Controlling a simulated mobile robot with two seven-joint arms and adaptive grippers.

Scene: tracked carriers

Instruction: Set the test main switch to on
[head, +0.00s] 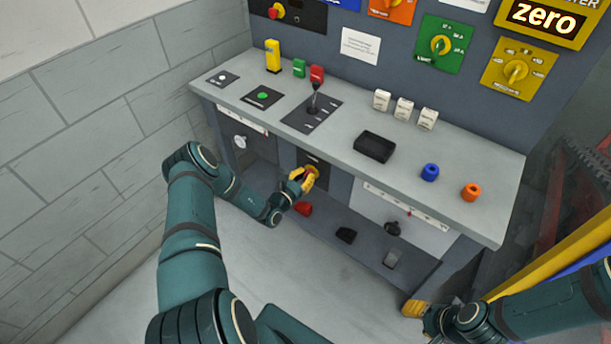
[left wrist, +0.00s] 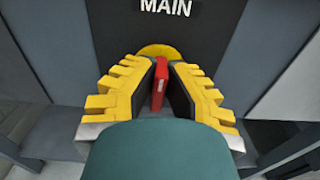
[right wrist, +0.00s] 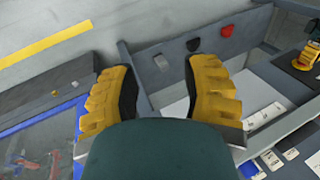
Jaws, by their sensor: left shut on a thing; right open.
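The main switch has a red handle (left wrist: 160,82) on a yellow round plate (left wrist: 158,50), on a dark panel with the word MAIN above. In the left wrist view the handle stands roughly upright in the picture. My left gripper (left wrist: 160,92) is shut on the handle, with a finger on each side. In the head view my left gripper (head: 302,180) is at the dark panel under the bench top and hides much of the switch. My right gripper (right wrist: 160,90) is open and empty. In the head view it (head: 422,308) is low near the bench's right end.
The bench top (head: 340,125) carries a lever, a black tray (head: 375,147), white blocks and a blue and an orange knob. A lower shelf (head: 340,217) holds a red piece and several dark pieces. A stone wall stands left. Open floor lies in front of the bench.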

